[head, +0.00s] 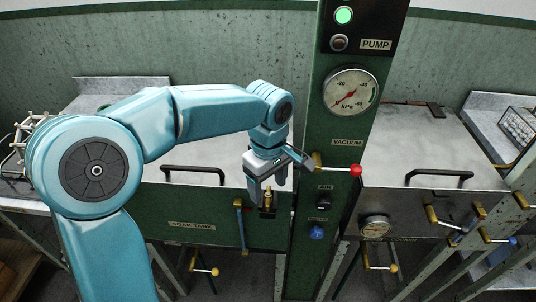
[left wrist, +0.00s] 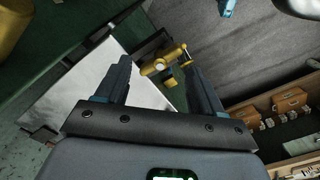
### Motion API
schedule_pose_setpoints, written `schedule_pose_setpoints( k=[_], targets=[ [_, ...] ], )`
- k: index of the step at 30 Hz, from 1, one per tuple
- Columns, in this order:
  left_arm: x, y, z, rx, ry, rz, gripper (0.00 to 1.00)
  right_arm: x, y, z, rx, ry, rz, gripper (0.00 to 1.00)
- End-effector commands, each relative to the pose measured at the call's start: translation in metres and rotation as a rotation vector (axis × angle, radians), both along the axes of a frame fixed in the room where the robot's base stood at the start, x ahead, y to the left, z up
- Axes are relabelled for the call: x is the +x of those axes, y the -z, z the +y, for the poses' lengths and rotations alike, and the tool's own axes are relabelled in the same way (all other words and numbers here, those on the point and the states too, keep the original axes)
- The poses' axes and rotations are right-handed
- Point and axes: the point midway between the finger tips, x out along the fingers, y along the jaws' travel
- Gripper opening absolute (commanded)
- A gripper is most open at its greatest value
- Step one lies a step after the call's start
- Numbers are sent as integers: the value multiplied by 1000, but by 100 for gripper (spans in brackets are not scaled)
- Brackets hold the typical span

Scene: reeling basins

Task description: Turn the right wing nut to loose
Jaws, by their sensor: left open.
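My left gripper (head: 268,184) reaches down in front of the green soak tank (head: 190,226), at its right end beside the green column. In the left wrist view the jaws (left wrist: 160,72) are open and empty. A brass fitting with a cross-piece, which looks like a wing nut (left wrist: 164,62), shows between the two fingertips in that view; the fingers are apart from it. In the head view a small brass fitting (head: 267,200) shows just by the fingertips, partly hidden by them. I cannot tell which way its wings are turned. My right gripper is not in view.
The green column bears a gauge (head: 350,92), a red-knobbed lever (head: 340,169) close right of my gripper, and a blue knob (head: 317,233). A blue-handled valve (head: 240,226) hangs left of the gripper. A lid handle (head: 194,170) stands behind. Another tank with brass fittings is at right.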

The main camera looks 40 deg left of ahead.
Motion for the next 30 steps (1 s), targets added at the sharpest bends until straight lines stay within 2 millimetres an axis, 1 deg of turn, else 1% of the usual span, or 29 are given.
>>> schedule_pose_setpoints(
  k=[1,9,12,15,18,21,30],
  targets=[
    [1,-15,0,-1,-1,-7,68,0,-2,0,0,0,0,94],
    [1,-88,0,-2,-2,-6,68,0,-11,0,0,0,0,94],
    [1,-109,0,-2,-2,-4,68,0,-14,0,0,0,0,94],
    [1,-123,0,-1,-2,-1,68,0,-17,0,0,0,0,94],
    [0,-132,0,-1,-3,0,68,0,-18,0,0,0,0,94],
    [0,-136,0,-2,-3,0,68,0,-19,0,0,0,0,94],
    [0,-136,0,-2,-3,1,68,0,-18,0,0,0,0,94]
  ],
)
